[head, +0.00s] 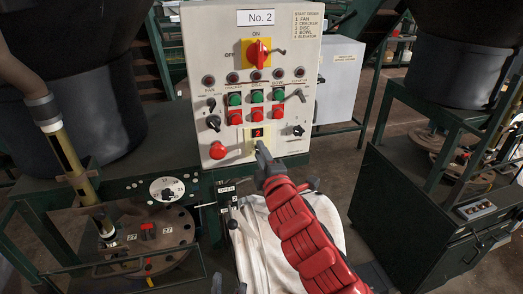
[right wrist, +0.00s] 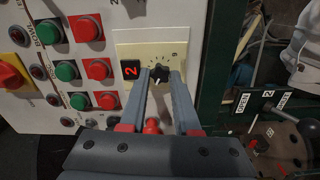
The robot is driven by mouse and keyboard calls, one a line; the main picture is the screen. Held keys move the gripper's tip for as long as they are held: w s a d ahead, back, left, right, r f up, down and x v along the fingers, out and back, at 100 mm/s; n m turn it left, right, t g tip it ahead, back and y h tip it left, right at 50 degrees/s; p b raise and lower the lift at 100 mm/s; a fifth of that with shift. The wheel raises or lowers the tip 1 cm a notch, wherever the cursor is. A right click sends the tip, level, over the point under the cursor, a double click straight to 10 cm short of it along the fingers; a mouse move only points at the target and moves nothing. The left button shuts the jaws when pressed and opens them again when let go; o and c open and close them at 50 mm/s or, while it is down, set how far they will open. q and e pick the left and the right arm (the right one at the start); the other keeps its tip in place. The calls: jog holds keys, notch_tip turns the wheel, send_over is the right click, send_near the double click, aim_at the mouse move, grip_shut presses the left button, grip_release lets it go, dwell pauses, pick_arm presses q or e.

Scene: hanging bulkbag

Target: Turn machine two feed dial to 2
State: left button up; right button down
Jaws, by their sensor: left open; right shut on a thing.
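The machine two control panel (head: 235,25), labelled No. 2, faces me. Low on it is a cream-yellow plate (head: 250,148) with a black square (head: 257,133) bearing a red 2. In the right wrist view, the feed dial (right wrist: 159,73) is a small black knob on that plate, ringed by scale marks. My right gripper (right wrist: 160,78) is shut on this knob, one finger on each side; its fingertips (head: 261,150) hide the knob in the head view. The knob's exact setting is too small to read. My left gripper (head: 228,287) is open and empty at the bottom edge, mostly out of frame.
Green and red buttons (head: 256,96), a red-yellow main switch (head: 257,54), a red knob (head: 217,150) and black selectors (head: 213,122) surround the plate. A white bag (head: 262,245) hangs below. A dark vessel (head: 75,110) stands left, a green machine cabinet (head: 400,205) right.

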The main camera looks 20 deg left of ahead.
jog(key=shift+n+p, duration=0.35)
jog(key=shift+n, duration=0.55)
jog(key=c, duration=0.6)
grip_release()
jog(key=shift+s, duration=0.1)
